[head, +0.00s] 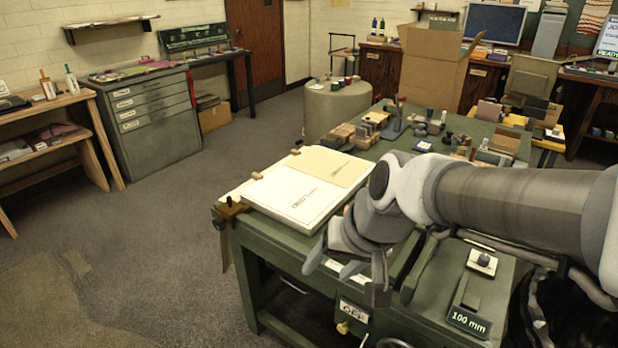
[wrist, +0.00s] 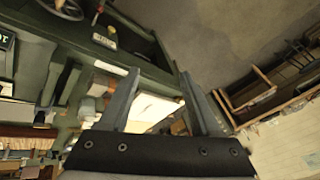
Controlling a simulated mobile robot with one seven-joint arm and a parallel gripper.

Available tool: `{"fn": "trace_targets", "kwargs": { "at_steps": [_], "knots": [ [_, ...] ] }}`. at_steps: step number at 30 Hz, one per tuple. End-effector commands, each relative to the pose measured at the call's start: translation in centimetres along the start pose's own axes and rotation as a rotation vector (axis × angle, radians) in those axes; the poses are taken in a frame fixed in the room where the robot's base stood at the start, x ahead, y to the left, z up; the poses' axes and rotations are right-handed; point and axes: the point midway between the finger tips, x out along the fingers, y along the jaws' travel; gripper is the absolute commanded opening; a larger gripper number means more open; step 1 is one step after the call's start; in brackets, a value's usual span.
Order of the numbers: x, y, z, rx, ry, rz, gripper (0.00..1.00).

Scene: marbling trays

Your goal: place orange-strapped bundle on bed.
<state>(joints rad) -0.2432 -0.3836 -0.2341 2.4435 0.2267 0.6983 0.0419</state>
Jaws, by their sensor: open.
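I cannot make out an orange-strapped bundle in either view. My gripper (head: 347,270) is open and empty, with its fingers over the near edge of the green bench (head: 285,255). The fingers also show in the wrist view (wrist: 158,78), spread apart with nothing between them. I cannot tell for sure which surface is the bed. A flat white and cream paper stack (head: 290,195) lies on the bench, just beyond and left of my gripper; a pale sheet also shows behind the fingers in the wrist view. My arm hides part of the bench top.
Wooden blocks (head: 342,132) and small tools crowd the far bench top. A "100 mm" block (head: 468,321) stands at the near right. A large cardboard box (head: 430,70) and a round grey drum (head: 338,108) stand behind. The carpet (head: 170,240) left of the bench is clear.

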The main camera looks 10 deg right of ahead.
Motion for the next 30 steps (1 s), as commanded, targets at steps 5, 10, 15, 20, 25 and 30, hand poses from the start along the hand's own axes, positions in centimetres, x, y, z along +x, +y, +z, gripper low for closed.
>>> {"fn": "trace_targets", "kwargs": {
  "at_steps": [5, 10, 15, 20, 25, 30],
  "knots": [
    [-4.3, 1.2, 1.8, -0.123, 0.069, 0.074, 0.64],
    [-6.9, 2.4, 3.3, -0.200, 0.112, 0.164, 0.64],
    [-7.9, 3.1, 4.1, -0.234, 0.129, 0.218, 0.64],
    [-8.1, 3.2, 4.2, -0.239, 0.130, 0.226, 0.64],
    [-8.1, 3.1, 4.2, -0.238, 0.130, 0.224, 0.64],
    [-9.4, 2.7, 3.7, -0.238, 0.130, 0.223, 0.64]
  ]
}}
